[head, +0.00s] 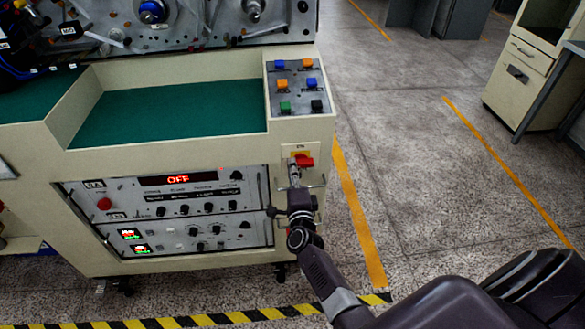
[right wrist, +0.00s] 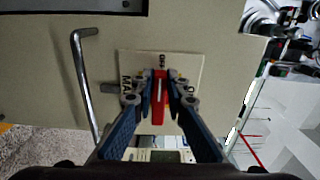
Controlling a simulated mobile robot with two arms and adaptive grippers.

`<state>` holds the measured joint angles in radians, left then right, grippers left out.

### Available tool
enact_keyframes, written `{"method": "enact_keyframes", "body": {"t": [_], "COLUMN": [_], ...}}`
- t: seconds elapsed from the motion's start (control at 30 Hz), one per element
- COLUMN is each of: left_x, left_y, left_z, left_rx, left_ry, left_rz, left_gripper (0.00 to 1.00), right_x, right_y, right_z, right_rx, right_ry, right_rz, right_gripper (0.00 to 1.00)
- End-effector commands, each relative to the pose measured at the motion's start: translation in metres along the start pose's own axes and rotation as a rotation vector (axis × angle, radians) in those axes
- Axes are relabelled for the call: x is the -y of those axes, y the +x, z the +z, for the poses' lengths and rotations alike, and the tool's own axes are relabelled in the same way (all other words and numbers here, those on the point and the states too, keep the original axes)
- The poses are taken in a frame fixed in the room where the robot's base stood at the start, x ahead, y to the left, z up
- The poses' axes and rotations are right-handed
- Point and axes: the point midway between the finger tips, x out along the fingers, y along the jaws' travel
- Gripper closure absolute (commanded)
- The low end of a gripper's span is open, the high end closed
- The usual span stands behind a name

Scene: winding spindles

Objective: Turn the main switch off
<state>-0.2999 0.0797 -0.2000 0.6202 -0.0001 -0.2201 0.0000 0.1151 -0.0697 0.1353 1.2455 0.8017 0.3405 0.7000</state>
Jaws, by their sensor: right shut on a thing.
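The main switch is a red handle (head: 304,161) on a small yellow plate on the front of the cream machine, below the button panel. In the right wrist view the red handle (right wrist: 159,98) lies between the two fingertips, over a pale plate (right wrist: 130,67) with partly hidden black lettering. My right gripper (head: 295,172) reaches the switch from below and is shut on the handle; in the right wrist view (right wrist: 160,84) a finger touches each side. A display (head: 178,179) on the front panel reads OFF in red. My left gripper is not in view.
A metal bar handle (right wrist: 84,85) stands out left of the switch in the right wrist view. A panel of coloured buttons (head: 297,88) sits above the switch. The floor right of the machine is clear up to a cream cabinet (head: 521,65).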

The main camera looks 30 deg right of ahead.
Motion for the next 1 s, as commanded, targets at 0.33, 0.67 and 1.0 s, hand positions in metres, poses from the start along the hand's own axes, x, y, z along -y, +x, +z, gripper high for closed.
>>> {"method": "enact_keyframes", "body": {"t": [0.33,0.67,1.0], "left_x": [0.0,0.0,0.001], "left_y": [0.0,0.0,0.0], "left_z": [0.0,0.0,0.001], "left_rx": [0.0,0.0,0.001], "left_ry": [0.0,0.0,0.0], "left_rz": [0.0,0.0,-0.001], "left_gripper": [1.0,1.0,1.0], "right_x": [-0.002,-0.001,-0.002], "right_y": [-0.001,0.0,-0.024], "right_z": [0.0,0.0,0.0], "right_rx": [0.002,0.001,0.0], "right_ry": [-0.006,-0.004,-0.003], "right_rz": [0.004,0.001,0.003], "right_gripper": [0.86,0.7,0.7]}}
